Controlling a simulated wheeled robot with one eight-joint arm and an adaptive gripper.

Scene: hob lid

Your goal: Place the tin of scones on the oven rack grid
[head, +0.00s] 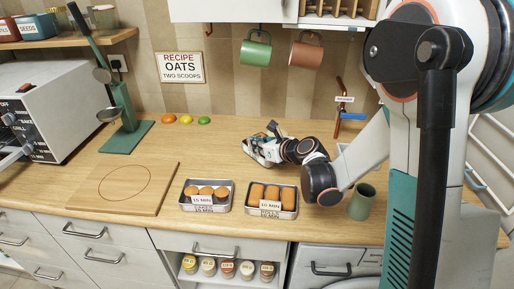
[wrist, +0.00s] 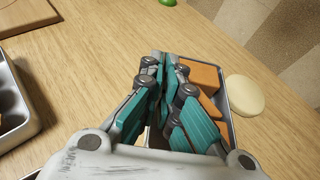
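A metal tin (wrist: 229,112) with orange-brown wedge-shaped bakes (wrist: 206,76) lies under and beside my fingers in the wrist view; I take it as the tin of scones. In the head view it is mostly hidden by my gripper (head: 258,150), low over the back of the counter. In the wrist view my gripper (wrist: 159,62) has its fingertips close together, apparently pinching the tin's near wall; the contact is partly hidden. I cannot tell whether the tin is lifted. The white oven (head: 40,110) stands at the far left; its rack grid cannot be made out.
Two labelled tins, one of round bakes (head: 207,192) and one of loaves (head: 271,199), sit at the counter's front. A wooden board (head: 110,190), a green utensil stand (head: 126,138) and small fruits (head: 186,119) lie to the left. A green cup (head: 361,203) stands right.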

